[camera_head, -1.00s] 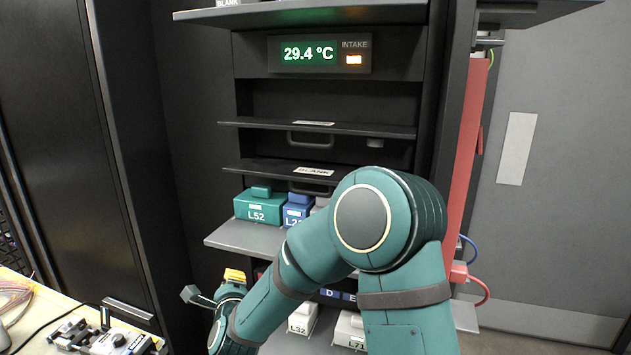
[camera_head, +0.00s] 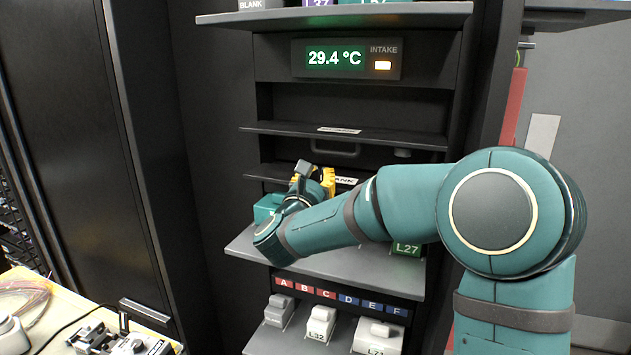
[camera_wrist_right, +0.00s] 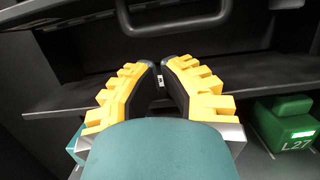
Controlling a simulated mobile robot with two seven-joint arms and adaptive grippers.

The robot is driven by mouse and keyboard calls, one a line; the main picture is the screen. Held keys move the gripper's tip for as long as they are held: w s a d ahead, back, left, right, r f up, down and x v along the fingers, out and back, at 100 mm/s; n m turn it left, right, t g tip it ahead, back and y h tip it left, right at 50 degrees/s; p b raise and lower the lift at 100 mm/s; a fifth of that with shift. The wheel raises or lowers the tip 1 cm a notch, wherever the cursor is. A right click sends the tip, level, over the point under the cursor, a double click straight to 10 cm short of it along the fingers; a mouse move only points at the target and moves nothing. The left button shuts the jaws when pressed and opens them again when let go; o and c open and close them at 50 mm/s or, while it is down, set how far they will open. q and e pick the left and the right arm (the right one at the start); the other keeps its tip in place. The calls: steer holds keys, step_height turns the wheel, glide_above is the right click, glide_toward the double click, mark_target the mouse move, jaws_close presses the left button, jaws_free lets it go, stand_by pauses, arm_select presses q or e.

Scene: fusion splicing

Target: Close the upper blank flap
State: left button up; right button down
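The upper blank flap (camera_head: 400,140) juts out from the rack below the temperature display, its pale label on the front edge. A dark handle (camera_head: 335,150) shows under it. A lower blank flap (camera_head: 262,172) juts out below in the same way. My right gripper (camera_head: 315,177) is in front of the lower flap, partly hidden by its own wrist. In the right wrist view, its yellow fingers (camera_wrist_right: 160,64) nearly meet, with only a narrow gap and nothing visibly held. A handle (camera_wrist_right: 172,28) is beyond and above the fingertips; contact cannot be told. My left gripper is out of view.
Below the flaps, a shelf (camera_head: 350,268) carries a teal box (camera_head: 266,207) and a green L27 box (camera_head: 407,249). White boxes including L32 (camera_head: 320,322) stand lower. A bench with tools (camera_head: 110,335) is at bottom left.

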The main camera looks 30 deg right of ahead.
steer(key=shift+p+x, duration=0.3)
steer(key=shift+x, duration=2.1)
steer(key=shift+a, duration=0.1)
steer(key=shift+s+a+r+y, duration=0.15)
steer(key=shift+r+y, duration=0.1)
steer(key=shift+y, duration=0.05)
steer(key=shift+a+r, duration=0.1)
steer(key=shift+r, duration=0.05)
